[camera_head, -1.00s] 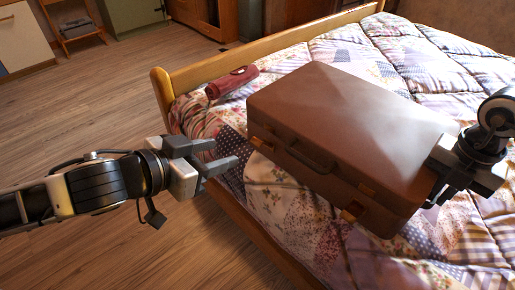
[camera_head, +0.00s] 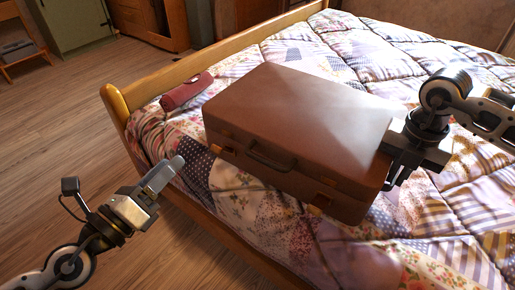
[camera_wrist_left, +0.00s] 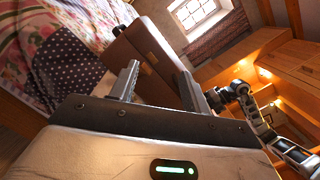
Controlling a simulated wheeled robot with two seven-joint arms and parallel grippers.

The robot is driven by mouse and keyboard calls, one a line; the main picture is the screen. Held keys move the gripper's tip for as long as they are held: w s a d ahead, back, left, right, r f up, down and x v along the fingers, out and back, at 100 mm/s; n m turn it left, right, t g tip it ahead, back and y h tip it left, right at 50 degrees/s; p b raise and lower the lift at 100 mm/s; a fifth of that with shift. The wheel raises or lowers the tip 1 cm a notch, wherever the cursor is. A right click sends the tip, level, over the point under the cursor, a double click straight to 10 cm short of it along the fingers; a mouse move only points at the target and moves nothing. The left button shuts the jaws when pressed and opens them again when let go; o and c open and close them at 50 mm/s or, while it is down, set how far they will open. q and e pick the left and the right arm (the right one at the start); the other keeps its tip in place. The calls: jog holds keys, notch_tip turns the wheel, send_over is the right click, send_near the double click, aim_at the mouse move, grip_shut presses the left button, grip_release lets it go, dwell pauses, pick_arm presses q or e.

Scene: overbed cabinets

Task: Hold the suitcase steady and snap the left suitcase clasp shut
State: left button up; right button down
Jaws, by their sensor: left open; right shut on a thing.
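The brown suitcase (camera_head: 300,120) lies flat on the bed with its lid down. Its handle (camera_head: 270,162) and clasps face the near side. The left clasp (camera_head: 226,149) is a small tan piece near the left front corner; its exact position is unclear. The right clasp (camera_head: 320,201) sits near the right front corner. My left gripper (camera_head: 170,170) is open and empty, left of the suitcase and apart from it. In the left wrist view, the suitcase (camera_wrist_left: 138,48) shows beyond the open fingers (camera_wrist_left: 160,88). My right gripper (camera_head: 394,160) is shut on the suitcase's right side.
The quilted bed (camera_head: 440,225) carries the suitcase. A rolled red item (camera_head: 187,91) lies behind the suitcase's left end. The wooden bed rail (camera_head: 200,215) runs between my left arm and the suitcase. The floor (camera_head: 60,150) at left is clear.

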aim_at(215, 149)
pick_arm(q)
notch_tip(215, 149, down, 4)
jog(key=s+m+g, duration=0.1)
jog(key=s+m, duration=0.1)
jog(key=m, duration=0.6)
jog(key=x, duration=1.2)
jog(key=shift+d, duration=0.3)
jog(key=c, duration=1)
